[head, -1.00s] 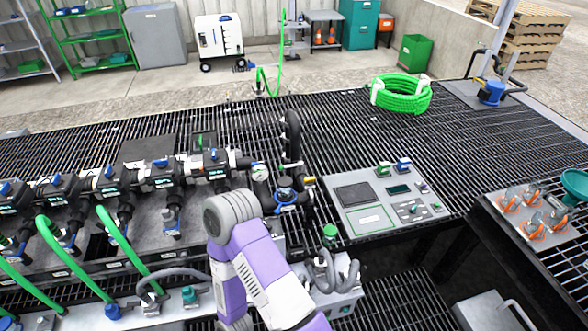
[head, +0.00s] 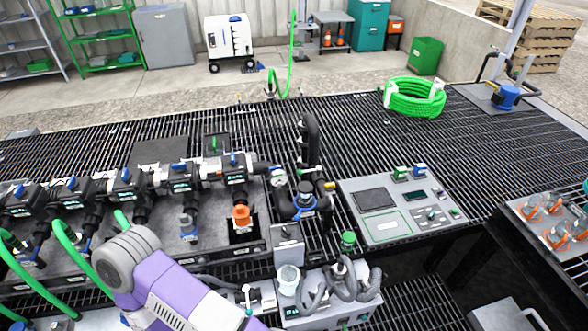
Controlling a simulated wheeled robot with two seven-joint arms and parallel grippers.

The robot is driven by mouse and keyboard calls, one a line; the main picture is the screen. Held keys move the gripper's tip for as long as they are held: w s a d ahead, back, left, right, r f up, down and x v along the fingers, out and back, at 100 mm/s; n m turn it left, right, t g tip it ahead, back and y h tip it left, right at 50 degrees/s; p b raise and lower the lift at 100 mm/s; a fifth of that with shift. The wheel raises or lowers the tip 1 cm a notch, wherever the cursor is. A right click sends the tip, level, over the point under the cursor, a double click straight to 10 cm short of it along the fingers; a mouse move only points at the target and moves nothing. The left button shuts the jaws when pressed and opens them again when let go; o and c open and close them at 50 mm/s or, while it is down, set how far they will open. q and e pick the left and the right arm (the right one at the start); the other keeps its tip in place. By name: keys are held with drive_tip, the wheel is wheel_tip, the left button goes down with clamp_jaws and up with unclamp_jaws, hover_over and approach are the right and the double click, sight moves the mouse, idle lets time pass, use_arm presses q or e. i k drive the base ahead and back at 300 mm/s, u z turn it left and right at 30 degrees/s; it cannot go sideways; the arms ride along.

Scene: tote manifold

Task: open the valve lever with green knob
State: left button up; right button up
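Several small green parts show on the manifold, and I cannot tell which is the knob of the named lever. A thin green-ended piece (head: 304,171) sits by the black pipe (head: 312,140). A small upright green piece (head: 214,143) stands in a dark box behind the valve row. A round green knob (head: 348,238) stands at the grey panel's lower left corner. One purple and grey arm of mine (head: 160,285) crosses the lower left and hides part of the bench. No gripper fingers show in the head view.
A row of black valve units with blue levers (head: 124,178) runs along the left. An orange fitting (head: 241,213) is at its right end. A grey control panel (head: 385,225) and a coiled green hose (head: 414,98) lie to the right. The grating behind is mostly clear.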

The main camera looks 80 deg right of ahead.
sight(318, 168)
drive_tip(key=i, duration=0.75)
drive_tip(key=z, duration=3.45)
drive_tip(key=i, duration=0.5)
drive_tip(key=u, duration=0.1)
drive_tip(key=k, duration=1.65)
drive_tip(key=z, duration=1.35)
drive_tip(key=i, duration=2.3)
drive_tip(key=u, duration=0.05)
